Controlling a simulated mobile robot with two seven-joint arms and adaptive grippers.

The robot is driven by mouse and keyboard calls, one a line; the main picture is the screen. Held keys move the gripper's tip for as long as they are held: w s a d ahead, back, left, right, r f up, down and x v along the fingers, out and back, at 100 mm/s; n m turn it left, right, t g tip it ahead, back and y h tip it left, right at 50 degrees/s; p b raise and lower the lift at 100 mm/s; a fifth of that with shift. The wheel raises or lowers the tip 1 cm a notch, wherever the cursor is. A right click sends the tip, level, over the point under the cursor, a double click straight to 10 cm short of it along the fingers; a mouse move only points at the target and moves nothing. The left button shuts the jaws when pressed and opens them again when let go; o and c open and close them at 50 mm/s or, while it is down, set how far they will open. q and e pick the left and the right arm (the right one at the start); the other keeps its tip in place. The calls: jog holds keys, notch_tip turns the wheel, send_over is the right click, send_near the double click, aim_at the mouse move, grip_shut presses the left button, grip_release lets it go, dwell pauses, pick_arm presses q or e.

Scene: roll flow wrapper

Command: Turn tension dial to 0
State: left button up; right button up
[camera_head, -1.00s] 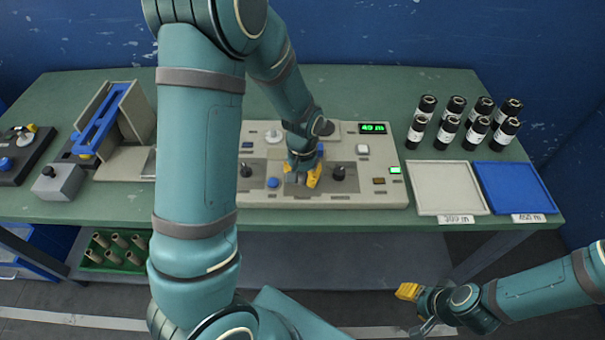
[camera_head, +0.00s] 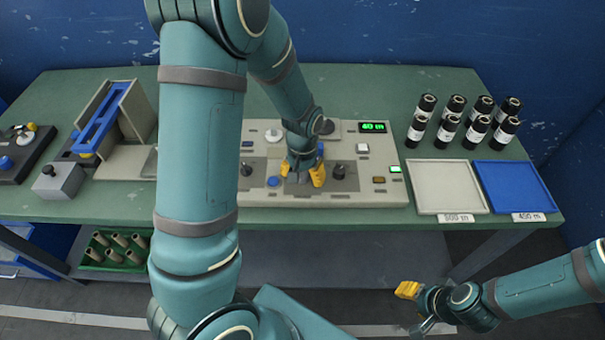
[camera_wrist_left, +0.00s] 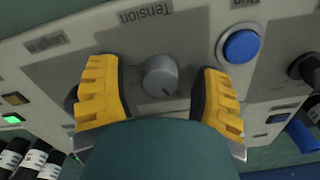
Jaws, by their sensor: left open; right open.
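The tension dial (camera_wrist_left: 160,75) is a grey round knob on the panel under the upside-down word "Tension" in the left wrist view. A dark pointer mark shows near its lower right edge; the scale numbers cannot be read. My left gripper (camera_wrist_left: 160,95) is open, with a yellow finger on either side of the dial and a gap to each. In the head view my left gripper (camera_head: 302,178) is down at the front of the control panel (camera_head: 375,198) and hides the dial. My right gripper (camera_head: 412,310) is low at the right, away from the table, open.
A blue button (camera_wrist_left: 241,46) and a black knob (camera_wrist_left: 308,68) are close beside the dial. The panel's green display (camera_head: 373,127) is lit. A white tray (camera_head: 445,187), a blue tray (camera_head: 515,187) and several black-and-white rolls (camera_head: 447,130) stand at the right.

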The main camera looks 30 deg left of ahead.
aim_at(302, 174)
pick_arm(q)
jog(key=shift+r, duration=0.1)
notch_tip(302, 174, up, 12)
dwell(0.5)
dwell(0.4)
